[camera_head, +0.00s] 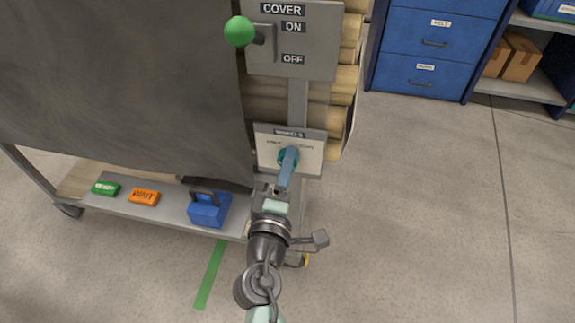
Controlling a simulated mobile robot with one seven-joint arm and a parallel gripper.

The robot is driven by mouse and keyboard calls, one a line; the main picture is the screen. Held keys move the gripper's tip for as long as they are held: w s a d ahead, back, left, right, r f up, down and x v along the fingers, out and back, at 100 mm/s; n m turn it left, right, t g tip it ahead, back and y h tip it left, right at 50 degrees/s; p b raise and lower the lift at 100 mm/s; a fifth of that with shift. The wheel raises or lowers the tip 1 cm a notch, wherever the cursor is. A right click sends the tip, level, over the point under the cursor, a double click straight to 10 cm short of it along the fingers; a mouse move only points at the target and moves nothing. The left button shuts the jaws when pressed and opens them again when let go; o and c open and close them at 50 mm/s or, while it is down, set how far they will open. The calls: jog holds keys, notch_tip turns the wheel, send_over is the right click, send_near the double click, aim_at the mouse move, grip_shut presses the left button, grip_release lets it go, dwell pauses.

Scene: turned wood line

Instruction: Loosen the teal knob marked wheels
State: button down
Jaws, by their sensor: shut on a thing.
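The teal knob (281,158) sits on a pale panel (308,159) whose top label seems to read wheels, with small blurred print beneath it. My gripper (289,157) is at the front of the knob, its blue fingers shut on it. The fingers cover much of the knob, so its pointer and exact turn are hidden.
Above is a grey cover panel (322,40) with a green-balled lever (240,31) beside the ON label. A dark sheet (120,80) hangs left. A lower shelf (170,212) holds a green block (106,188), an orange block (144,197) and a blue handled block (209,211). Floor at right is clear.

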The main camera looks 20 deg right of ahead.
jog(key=shift+c, duration=1.5)
grip_release()
jog(key=shift+s, duration=0.1)
jog(key=p+v, duration=0.1)
jog(key=v, duration=1.2)
